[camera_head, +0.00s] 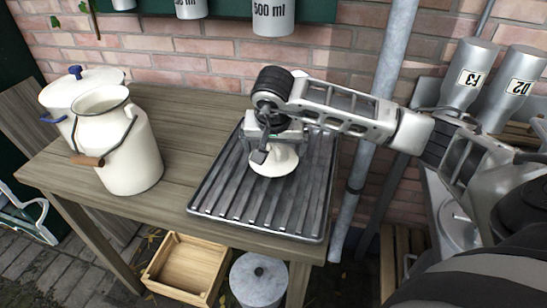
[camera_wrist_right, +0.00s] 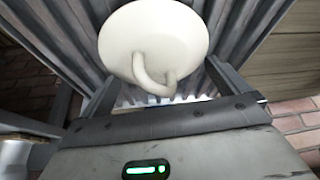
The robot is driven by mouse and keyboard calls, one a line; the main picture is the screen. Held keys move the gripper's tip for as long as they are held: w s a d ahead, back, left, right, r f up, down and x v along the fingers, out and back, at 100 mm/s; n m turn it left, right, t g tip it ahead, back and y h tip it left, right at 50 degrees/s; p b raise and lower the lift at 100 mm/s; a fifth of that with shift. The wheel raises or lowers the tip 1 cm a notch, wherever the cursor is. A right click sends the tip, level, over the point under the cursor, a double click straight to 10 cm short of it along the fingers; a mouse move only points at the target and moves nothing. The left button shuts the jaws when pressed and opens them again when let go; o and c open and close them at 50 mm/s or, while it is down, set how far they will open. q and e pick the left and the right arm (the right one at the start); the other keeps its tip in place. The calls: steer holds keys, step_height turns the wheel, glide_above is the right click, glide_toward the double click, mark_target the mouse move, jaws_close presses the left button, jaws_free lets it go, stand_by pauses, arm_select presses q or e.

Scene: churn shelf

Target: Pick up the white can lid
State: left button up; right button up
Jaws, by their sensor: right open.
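The white can lid (camera_head: 274,164) lies on the grey ribbed metal tray (camera_head: 204,208) on the wooden table. In the right wrist view the lid (camera_wrist_right: 150,30) shows as a round cream disc with a looped handle (camera_wrist_right: 153,78) pointing toward the gripper. My right gripper (camera_head: 268,150) is directly over the lid and hides part of it in the head view. Its fingers are apart, one on each side of the handle in the right wrist view. Whether they touch it cannot be told. My left gripper is not in view.
A cream milk can (camera_head: 128,155) with a wooden-grip handle stands on the table's left, beside a white pot (camera_head: 62,92) with a blue-knobbed lid. A grey pipe (camera_head: 385,75) rises right of the tray. A wooden crate (camera_head: 187,267) and a metal canister (camera_head: 259,283) are below.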

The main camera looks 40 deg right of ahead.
steer(key=c, duration=0.7)
steer(key=shift+r, duration=0.1)
